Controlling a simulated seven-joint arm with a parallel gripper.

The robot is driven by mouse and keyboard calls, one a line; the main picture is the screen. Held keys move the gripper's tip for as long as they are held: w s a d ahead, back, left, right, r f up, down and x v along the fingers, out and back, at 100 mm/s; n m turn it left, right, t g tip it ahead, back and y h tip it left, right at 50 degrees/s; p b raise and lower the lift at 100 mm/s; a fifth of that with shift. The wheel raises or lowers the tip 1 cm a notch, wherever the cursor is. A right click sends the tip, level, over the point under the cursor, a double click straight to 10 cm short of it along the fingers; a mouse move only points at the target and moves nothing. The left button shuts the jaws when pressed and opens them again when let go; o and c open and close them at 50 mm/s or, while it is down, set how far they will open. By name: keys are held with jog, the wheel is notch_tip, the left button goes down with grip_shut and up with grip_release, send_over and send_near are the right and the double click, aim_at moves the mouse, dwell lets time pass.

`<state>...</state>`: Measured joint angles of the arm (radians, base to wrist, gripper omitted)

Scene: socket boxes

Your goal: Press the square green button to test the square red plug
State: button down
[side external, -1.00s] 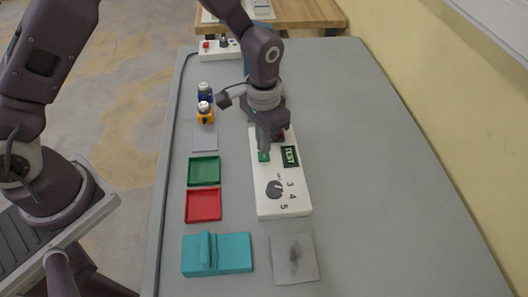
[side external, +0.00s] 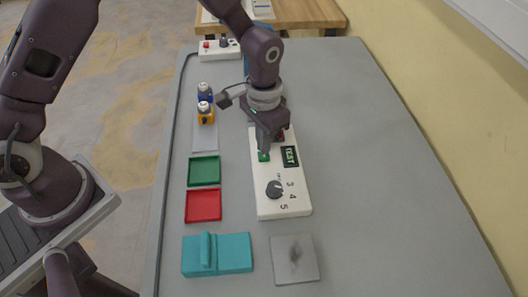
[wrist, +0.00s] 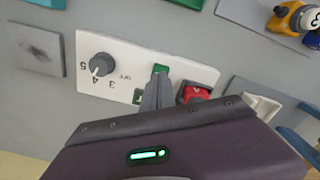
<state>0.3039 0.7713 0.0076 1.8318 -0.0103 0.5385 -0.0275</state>
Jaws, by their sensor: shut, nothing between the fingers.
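The white test box (side external: 284,205) lies on the table with a TEST label, a dark knob and printed numbers. The square green button (side external: 264,157) is on its top; it also shows in the wrist view (wrist: 161,69). The square red plug (wrist: 195,93) sits in the box beside the button and is mostly hidden in the side view (side external: 281,136). My gripper (side external: 264,149) is shut and empty, pointing down with its fingertips at the green button. The fingers (wrist: 157,82) cover part of it in the wrist view; whether they touch it I cannot tell.
The dark knob (side external: 274,189) stands on the box. Green (side external: 204,171) and red (side external: 203,206) trays, a teal block (side external: 217,255) and a grey plate (side external: 294,259) lie nearby. Yellow (side external: 206,114) and blue (side external: 205,94) plugs stand farther back. The table's right side is clear.

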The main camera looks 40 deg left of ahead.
jog(key=shift+f, duration=0.95)
jog(key=shift+r, duration=2.5)
